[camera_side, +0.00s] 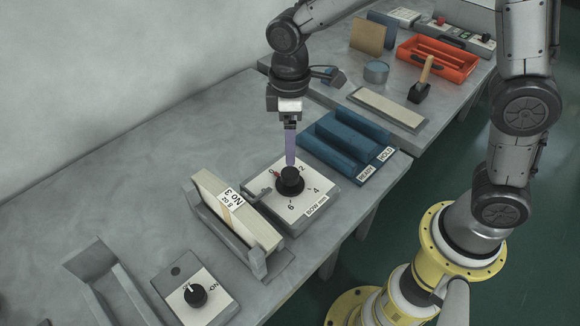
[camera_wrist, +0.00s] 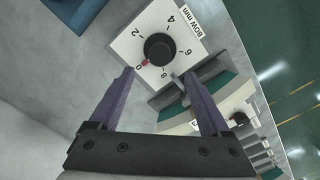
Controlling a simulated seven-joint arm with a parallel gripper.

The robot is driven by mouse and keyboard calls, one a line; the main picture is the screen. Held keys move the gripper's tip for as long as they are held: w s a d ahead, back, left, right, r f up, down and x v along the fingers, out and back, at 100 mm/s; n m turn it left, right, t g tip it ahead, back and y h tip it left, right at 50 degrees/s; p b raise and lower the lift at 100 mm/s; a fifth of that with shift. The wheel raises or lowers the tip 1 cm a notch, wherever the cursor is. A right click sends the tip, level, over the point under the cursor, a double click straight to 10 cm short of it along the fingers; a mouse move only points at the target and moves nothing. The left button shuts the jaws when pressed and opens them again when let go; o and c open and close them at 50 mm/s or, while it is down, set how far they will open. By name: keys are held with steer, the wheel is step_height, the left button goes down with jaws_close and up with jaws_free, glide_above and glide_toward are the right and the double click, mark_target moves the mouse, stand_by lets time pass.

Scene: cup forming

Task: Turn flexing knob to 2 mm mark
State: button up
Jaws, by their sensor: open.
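The flexing knob is a black round knob (camera_side: 290,180) on a box with a white dial plate (camera_side: 311,195) marked 0, 2, 4, 6 and "BOW mm". In the wrist view the knob (camera_wrist: 158,48) has a red pointer (camera_wrist: 145,62) aimed at the 0 mark. My gripper (camera_side: 290,163) points down just above the knob in the side view. In the wrist view my gripper (camera_wrist: 158,74) is open, its purple fingers spread wide and empty. The knob appears just beyond the gap between the fingertips. I cannot tell whether either finger touches it.
A grey holder with a board labelled "No 3" (camera_side: 229,199) stands left of the dial box. Blue racks labelled "READY" and "HOLD" (camera_side: 345,140) lie behind right. An ON switch box (camera_side: 195,295) is at front. The bench's left part (camera_side: 130,190) is clear.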

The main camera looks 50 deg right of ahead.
mark_target(290, 172)
step_height(290, 172, down, 9)
steer(key=shift+r, duration=0.15)
steer(key=shift+c, duration=0.3)
jaws_close()
